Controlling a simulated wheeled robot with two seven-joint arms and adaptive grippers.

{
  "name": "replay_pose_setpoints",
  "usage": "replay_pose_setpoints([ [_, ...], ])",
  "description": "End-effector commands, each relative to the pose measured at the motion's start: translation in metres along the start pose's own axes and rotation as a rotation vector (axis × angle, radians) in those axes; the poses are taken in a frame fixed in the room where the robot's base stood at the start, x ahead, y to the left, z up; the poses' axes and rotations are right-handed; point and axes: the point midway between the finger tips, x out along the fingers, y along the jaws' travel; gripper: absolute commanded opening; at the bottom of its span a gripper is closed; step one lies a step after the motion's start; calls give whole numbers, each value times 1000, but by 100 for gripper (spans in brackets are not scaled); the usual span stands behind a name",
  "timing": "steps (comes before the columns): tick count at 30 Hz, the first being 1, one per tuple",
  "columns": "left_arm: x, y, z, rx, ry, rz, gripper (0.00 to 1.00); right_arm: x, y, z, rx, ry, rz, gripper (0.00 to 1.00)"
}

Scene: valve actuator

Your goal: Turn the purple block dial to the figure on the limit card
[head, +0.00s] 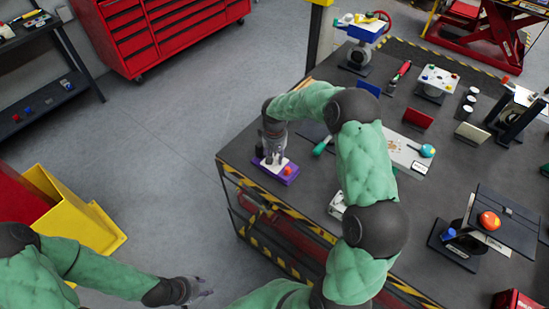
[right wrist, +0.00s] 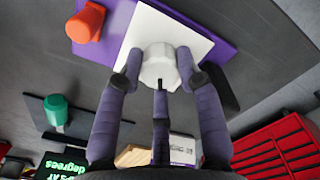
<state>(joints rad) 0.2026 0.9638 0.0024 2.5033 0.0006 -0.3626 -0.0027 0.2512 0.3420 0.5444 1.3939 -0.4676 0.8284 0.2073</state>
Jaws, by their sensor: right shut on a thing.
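The purple block (head: 292,181) lies near the left corner of the dark workbench. It has a white top plate and an orange knob (head: 288,170). In the right wrist view the purple block (right wrist: 225,47) carries a white faceted dial (right wrist: 159,66) on its white plate (right wrist: 138,38). My right gripper (head: 271,158) comes down over the block; its fingers (right wrist: 160,80) are closed around the dial. The dial's marks are not visible. My left gripper (head: 203,291) hangs low, away from the bench, its jaws too small to judge. I cannot identify the limit card with certainty.
A dark panel with a green knob (right wrist: 56,110) and a green-lettered display (right wrist: 62,165) is beside the block. Several fixtures crowd the bench to the right, including an orange-knobbed one (head: 490,221). A yellow bin (head: 75,215) stands on the floor.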

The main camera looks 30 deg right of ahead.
Motion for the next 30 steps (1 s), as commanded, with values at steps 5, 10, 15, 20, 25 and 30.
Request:
replay_pose_setpoints([
  [5, 4, -2, 0, 0, 0, 0, 40, 0, 1, 0, 79, 2, 1, 3],
  [10, 6, -2, 0, 0, 0, 0, 40, 0, 1, -1, 122, 3, 1, 3],
  [15, 6, -2, 0, 0, 0, 0, 40, -1, 1, -1, 136, 2, 0, 3],
  [20, 6, -2, 0, 0, 0, 0, 40, -1, 0, -1, 138, 2, 0, 3],
  [25, 6, -2, 0, 0, 0, 0, 40, -1, 0, -1, 137, 2, 0, 3],
  [30, 6, -2, 0, 0, 0, 0, 40, -1, 0, 0, 136, 2, 0, 60],
])
